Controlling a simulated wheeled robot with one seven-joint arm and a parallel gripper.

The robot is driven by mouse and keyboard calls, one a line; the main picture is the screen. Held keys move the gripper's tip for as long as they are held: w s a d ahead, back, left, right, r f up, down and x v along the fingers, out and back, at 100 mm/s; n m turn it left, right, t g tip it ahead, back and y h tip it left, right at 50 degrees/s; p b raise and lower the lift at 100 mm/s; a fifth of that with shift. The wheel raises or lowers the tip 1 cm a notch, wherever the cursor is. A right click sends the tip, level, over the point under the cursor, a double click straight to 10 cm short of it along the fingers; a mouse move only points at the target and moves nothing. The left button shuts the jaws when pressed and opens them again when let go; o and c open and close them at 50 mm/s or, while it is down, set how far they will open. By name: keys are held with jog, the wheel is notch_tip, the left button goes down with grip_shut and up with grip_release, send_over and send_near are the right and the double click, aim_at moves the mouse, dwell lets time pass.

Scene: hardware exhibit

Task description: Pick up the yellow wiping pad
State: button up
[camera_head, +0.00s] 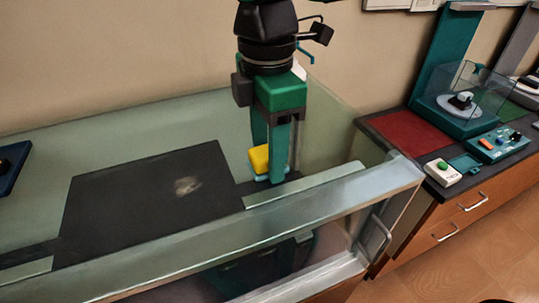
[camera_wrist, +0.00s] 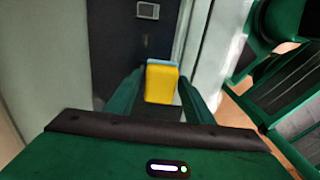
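The yellow wiping pad (camera_head: 259,158) is a small block with a light blue underside. It is low, by the right end of the dark panel inside the glass-walled case. My gripper (camera_head: 273,168) points down with its green fingers around the pad; the right finger covers part of it in the head view. In the wrist view, the pad (camera_wrist: 161,84) shows between the fingertips of my gripper (camera_wrist: 162,80), with narrow gaps beside its near end. The fingers look open; I cannot tell whether the tips touch the pad.
The case's glass front wall (camera_head: 250,240) runs close in front of my gripper, and the plain wall (camera_head: 110,50) is behind. A dark panel (camera_head: 130,200) lies left of the pad. A wooden cabinet with small devices (camera_head: 443,172) stands to the right.

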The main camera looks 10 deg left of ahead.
jog(key=c, duration=0.7)
jog(key=shift+c, duration=0.2)
jog(key=shift+r, duration=0.85)
notch_tip(320, 180, up, 3)
jog(key=shift+f, duration=0.2)
jog(key=s+a+r, duration=0.6)
jog(key=s+a, duration=0.2)
jog(key=shift+r, duration=0.15)
jog(key=shift+s, duration=0.1)
